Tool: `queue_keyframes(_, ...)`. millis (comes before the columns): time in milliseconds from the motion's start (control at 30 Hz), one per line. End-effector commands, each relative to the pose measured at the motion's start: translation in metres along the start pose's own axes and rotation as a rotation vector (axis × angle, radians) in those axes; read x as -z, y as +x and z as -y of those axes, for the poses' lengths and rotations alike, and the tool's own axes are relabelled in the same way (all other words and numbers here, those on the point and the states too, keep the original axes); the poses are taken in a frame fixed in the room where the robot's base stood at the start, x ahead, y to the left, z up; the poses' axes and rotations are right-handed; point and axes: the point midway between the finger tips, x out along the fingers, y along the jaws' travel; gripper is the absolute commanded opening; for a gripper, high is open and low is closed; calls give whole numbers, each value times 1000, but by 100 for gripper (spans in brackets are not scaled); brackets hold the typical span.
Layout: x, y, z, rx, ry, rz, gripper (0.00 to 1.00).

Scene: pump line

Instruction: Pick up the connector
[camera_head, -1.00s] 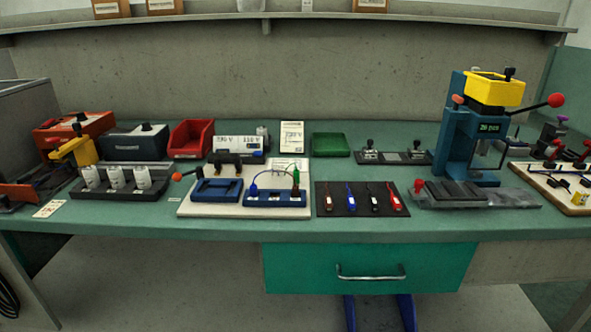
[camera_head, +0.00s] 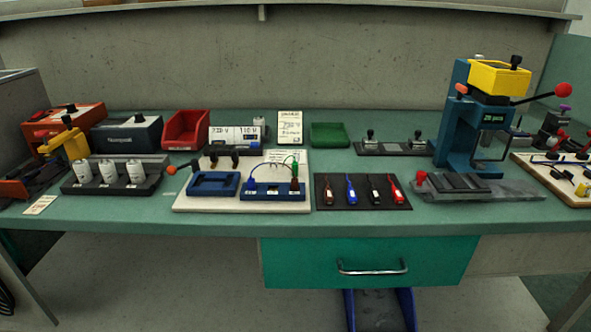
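Several small leads with plug-like ends lie in a row on a dark mat (camera_head: 335,203) at the middle of the bench: a brown one (camera_head: 329,193), a blue one (camera_head: 351,191), a black one (camera_head: 375,190) and a red one (camera_head: 395,190). Left of them, a blue fixture (camera_head: 273,197) on a pale board (camera_head: 197,206) has blue and green wired plugs. A small yellow piece (camera_head: 583,189) lies on the right-hand board. Which of these is the connector, I cannot tell. My gripper is not in view.
A blue press (camera_head: 456,139) with a yellow top box stands at the right. Left are a rack with white cylinders (camera_head: 107,172), a red bin (camera_head: 186,131) and a grey-blue box (camera_head: 127,136). A green tray (camera_head: 329,134) is at the back. The bench's front strip is mostly clear.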

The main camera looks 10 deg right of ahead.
Motion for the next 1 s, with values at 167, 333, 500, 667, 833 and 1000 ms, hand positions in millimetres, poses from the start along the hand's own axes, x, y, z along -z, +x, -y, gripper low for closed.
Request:
queue_keyframes(167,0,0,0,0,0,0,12)
queue_keyframes(333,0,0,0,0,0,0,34)
queue_keyframes(500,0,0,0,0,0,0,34)
queue_keyframes(667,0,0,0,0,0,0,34)
queue_keyframes(833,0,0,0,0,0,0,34)
queue_keyframes(1000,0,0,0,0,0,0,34)
